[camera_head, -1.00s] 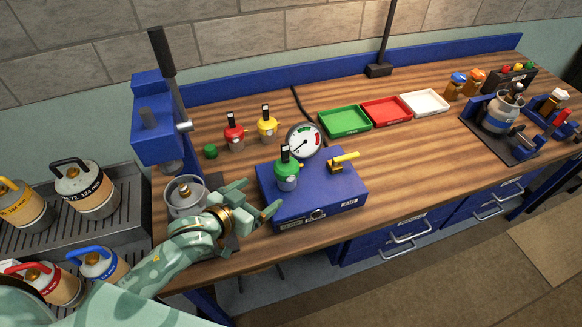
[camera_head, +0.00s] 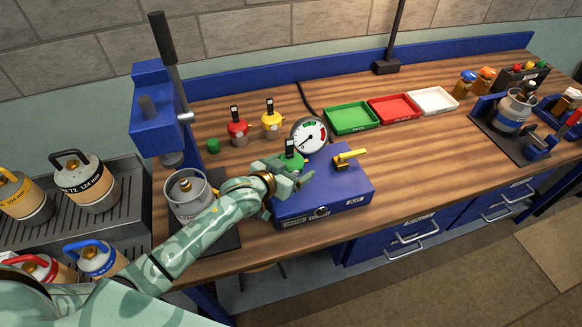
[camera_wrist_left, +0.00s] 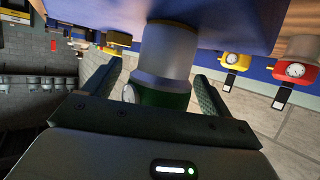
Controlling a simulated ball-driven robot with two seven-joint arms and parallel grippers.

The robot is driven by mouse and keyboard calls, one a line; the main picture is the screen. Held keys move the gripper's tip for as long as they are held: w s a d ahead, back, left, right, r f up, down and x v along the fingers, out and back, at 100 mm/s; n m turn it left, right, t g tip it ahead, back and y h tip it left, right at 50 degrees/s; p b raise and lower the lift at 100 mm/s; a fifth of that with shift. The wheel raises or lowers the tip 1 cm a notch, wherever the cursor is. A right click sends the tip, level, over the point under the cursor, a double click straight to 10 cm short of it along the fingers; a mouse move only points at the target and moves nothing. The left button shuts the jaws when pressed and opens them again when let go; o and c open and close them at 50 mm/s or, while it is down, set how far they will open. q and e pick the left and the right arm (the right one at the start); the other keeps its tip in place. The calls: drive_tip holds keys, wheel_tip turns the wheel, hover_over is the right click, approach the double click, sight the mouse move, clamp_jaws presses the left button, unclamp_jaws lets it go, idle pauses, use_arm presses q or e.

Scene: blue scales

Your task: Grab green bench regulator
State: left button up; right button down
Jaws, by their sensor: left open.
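The green bench regulator (camera_head: 291,160) stands on the blue box (camera_head: 322,207), beside the round pressure gauge. My left gripper (camera_head: 288,178) is at the regulator and hides its lower part in the head view. In the left wrist view the regulator's grey body (camera_wrist_left: 164,55) and green part (camera_wrist_left: 160,95) lie between the two fingers of my left gripper (camera_wrist_left: 162,85). The fingers are apart, with a gap on each side of the regulator. My right gripper is not in view.
Red (camera_head: 237,128) and yellow (camera_head: 272,120) regulators stand behind the box. A blue press (camera_head: 158,115) stands to the left. Green (camera_head: 350,118), red (camera_head: 394,108) and white trays (camera_head: 432,100) lie behind right.

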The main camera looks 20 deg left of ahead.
use_arm(q)
drive_tip(key=shift+r, duration=0.1)
drive_tip(key=c, duration=1.3)
